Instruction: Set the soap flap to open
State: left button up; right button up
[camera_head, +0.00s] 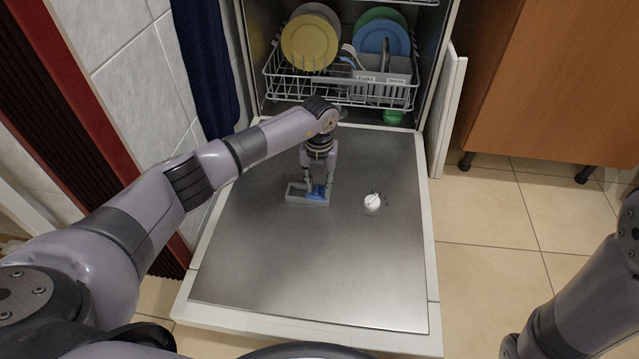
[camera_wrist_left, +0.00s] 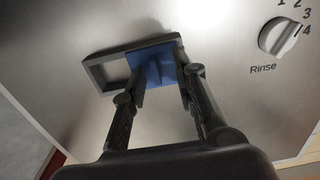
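The soap flap (camera_head: 317,192) is a small blue piece at the right part of a grey frame (camera_head: 295,193) on the inside of the lowered dishwasher door. In the left wrist view the blue flap (camera_wrist_left: 152,62) covers the frame's right part, and the left part of the frame (camera_wrist_left: 92,72) shows an uncovered rectangle. My left gripper (camera_head: 318,185) points down over the flap. In the left wrist view its fingers (camera_wrist_left: 167,75) are apart, with blue showing between them; whether they touch the flap I cannot tell. My right arm shows at the lower right, its gripper out of frame.
The dishwasher door (camera_head: 300,270) lies flat and open. A white rinse dial (camera_head: 372,201) sits right of the frame. The lower rack (camera_head: 340,90) with plates stands behind. A wooden cabinet (camera_head: 560,80) is at the right, with free tiled floor before it.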

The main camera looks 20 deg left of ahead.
aim_at(319, 192)
pick_arm(q)
notch_tip(319, 192, up, 12)
dwell(0.5)
